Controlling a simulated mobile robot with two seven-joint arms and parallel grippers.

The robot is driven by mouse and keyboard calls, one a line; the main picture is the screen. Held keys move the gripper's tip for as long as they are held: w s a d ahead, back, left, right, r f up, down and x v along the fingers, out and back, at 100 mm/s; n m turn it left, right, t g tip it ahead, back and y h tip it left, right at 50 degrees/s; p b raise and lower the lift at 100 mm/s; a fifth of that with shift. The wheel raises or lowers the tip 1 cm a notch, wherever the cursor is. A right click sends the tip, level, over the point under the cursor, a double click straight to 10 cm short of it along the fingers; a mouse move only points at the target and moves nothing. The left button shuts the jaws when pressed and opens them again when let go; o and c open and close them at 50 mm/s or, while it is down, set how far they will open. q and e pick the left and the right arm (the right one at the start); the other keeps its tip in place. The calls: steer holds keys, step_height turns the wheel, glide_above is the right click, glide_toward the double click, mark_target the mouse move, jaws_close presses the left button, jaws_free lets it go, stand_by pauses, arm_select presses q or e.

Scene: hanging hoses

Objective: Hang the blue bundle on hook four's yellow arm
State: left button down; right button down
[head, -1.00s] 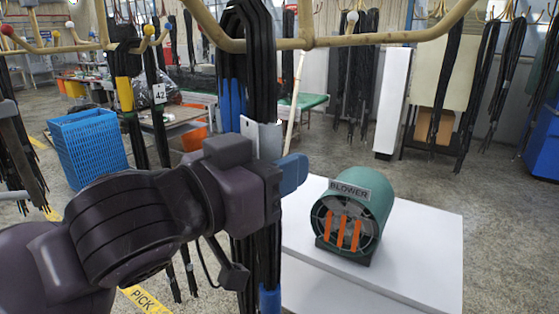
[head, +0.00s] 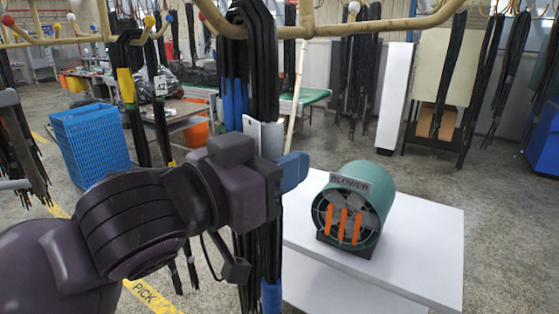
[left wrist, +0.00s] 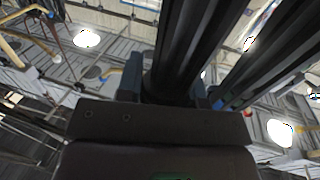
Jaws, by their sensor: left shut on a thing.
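The blue bundle (head: 264,90), black hoses with blue bands, hangs upright in the centre of the head view. My left gripper (head: 285,170) is shut on it below the white tag plate, and the hoses run on downward behind my wrist. The bundle's top overlaps the beige hook frame (head: 390,35); I cannot tell whether it rests on it. A yellow-tipped arm (head: 149,20) shows to the left. Hook four's number is not readable. The left wrist view shows black hoses (left wrist: 185,50) rising from the gripper. My right gripper is not in view.
A yellow-banded bundle (head: 125,85) and a bundle tagged 42 (head: 160,88) hang close on the left. A green blower (head: 352,210) stands on a white table (head: 420,235) at the right. A blue crate (head: 90,140) stands at the left.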

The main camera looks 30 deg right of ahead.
arm_select(q)
steer(key=shift+r, duration=0.15)
steer(key=c, duration=0.8)
jaws_free()
steer(key=shift+o, duration=0.6)
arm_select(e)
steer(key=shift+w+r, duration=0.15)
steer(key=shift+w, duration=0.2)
arm_select(q)
steer(key=shift+f, duration=0.2)
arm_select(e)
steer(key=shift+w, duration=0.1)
